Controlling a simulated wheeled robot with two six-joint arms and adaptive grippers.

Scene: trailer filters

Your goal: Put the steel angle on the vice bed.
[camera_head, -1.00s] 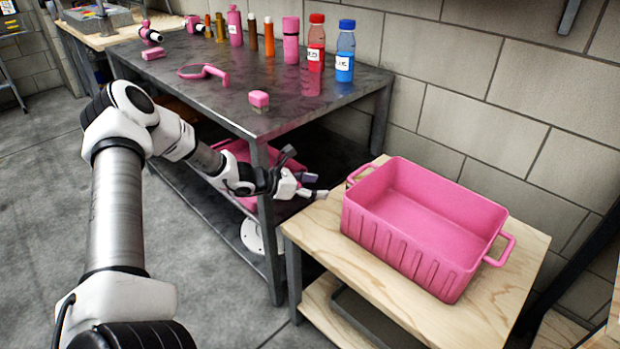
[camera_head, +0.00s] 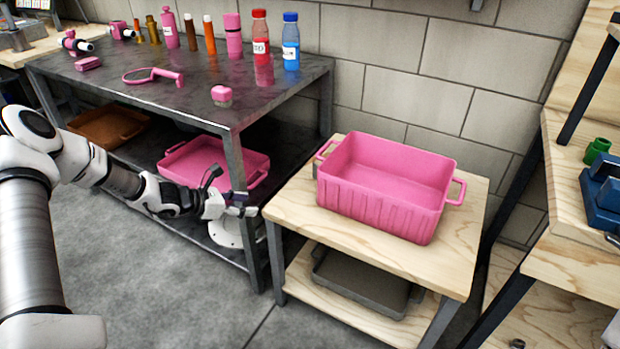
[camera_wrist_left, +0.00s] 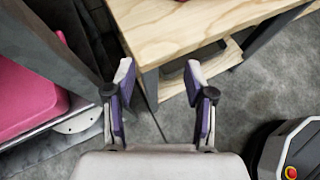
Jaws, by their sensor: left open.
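My left gripper (camera_head: 246,204) is open and empty, in front of the dark bench's near leg and left of the low wooden table. In the left wrist view its two fingers (camera_wrist_left: 160,85) stand apart, with floor and the table's corner beyond them. A blue vice-like block (camera_head: 606,195) is cut by the right edge of the head view, on a wooden bench; its bed cannot be made out. I cannot pick out the steel angle in either view. My right gripper is not in view.
A pink crate (camera_head: 385,190) stands on the low wooden table (camera_head: 440,265), above a grey tray (camera_head: 360,285). The dark bench (camera_head: 160,100) carries bottles and pink items. A pink tray (camera_head: 215,160) lies on its lower shelf. The grey floor (camera_head: 180,300) in front is clear.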

